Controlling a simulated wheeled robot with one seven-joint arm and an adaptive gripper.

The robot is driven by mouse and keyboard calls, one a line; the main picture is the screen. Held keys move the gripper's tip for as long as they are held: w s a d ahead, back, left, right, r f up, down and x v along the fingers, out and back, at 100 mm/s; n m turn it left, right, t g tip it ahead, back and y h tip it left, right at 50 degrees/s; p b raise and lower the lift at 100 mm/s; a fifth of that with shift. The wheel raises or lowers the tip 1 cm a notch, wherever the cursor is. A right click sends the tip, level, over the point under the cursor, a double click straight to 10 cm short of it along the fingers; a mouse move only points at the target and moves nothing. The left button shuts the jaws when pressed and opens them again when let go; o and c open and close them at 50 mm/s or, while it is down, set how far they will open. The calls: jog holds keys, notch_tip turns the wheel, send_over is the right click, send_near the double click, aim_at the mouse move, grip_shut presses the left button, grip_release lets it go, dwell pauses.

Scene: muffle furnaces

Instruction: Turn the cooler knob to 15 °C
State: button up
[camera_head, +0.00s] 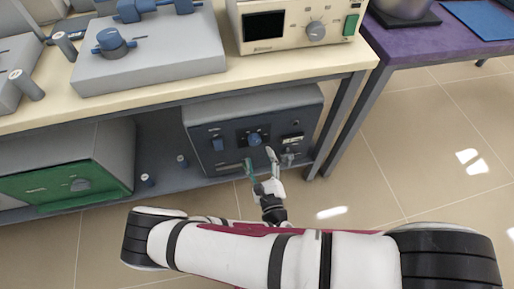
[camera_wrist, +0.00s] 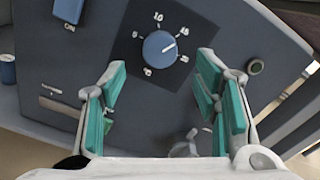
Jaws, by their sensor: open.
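The cooler (camera_head: 205,119) is a dark grey-blue box on the lower shelf. Its round blue knob (camera_head: 255,138) sits on a dark square panel on the front. In the wrist view the knob (camera_wrist: 158,50) has a short white pointer line aimed to the upper right. White numbers ring it; they are small, with a 10 at the top and what looks like 15 at the upper right. My gripper (camera_head: 259,160) is open in front of the cooler. In the wrist view its green-padded fingers (camera_wrist: 162,74) stand apart on either side, a little below the knob, not visibly touching it.
A blue ON switch (camera_wrist: 69,10) is left of the knob. Several fittings sit at the panel's lower right. A green-fronted box (camera_head: 60,183) is to the left on the shelf. The bench top (camera_head: 150,98) overhangs the cooler. The floor in front is clear.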

jog(key=v, duration=0.6)
jog(key=shift+r, duration=0.15)
dwell(0.3)
